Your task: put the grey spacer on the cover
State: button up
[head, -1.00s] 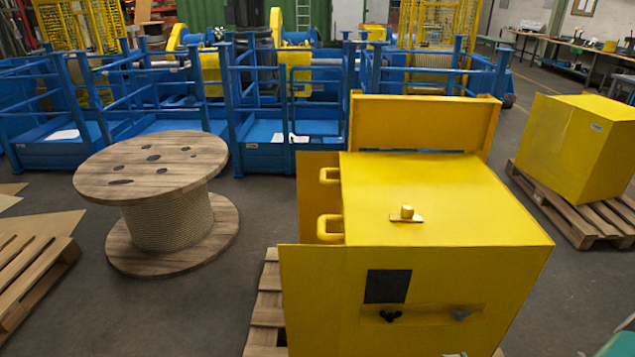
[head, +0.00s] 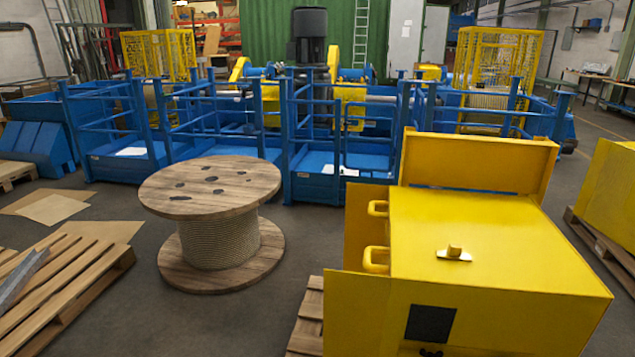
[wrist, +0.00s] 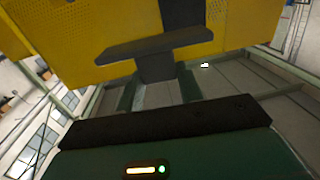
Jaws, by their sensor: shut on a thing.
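In the wrist view my gripper (wrist: 158,92) shows as two dark green fingers in front of a dark band and green body. The fingers are shut on a dark grey piece (wrist: 155,68), which looks like the grey spacer. Its lower end is between the fingers, and a wider flat part (wrist: 155,45) crosses above it. A large yellow panel (wrist: 75,30), partly perforated, fills the top of the wrist view behind the grey piece. It may be the cover; whether they touch I cannot tell. My gripper does not show in the head view.
The head view shows a yellow cabinet (head: 500,235) at right, with handles on its left side. A wooden cable reel (head: 215,187) stands left of it. Pallets (head: 70,285) lie at lower left. Blue railed frames (head: 235,130) line the back.

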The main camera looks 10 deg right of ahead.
jog(key=w+a+r+n+y, duration=0.1)
jog(key=w+a+y, duration=0.1)
jog(key=w+a, duration=1.1)
jog(key=w+a+y, duration=0.1)
jog(key=w+a, duration=0.3)
jog(key=a, duration=0.4)
jog(key=w+a+n, duration=0.1)
jog(key=w+a, duration=0.4)
jog(key=a, duration=0.3)
jog(key=shift+w+r+y, duration=0.15)
jog(key=shift+r+y, duration=0.25)
jog(key=shift+r, duration=0.05)
jog(key=shift+d, duration=0.15)
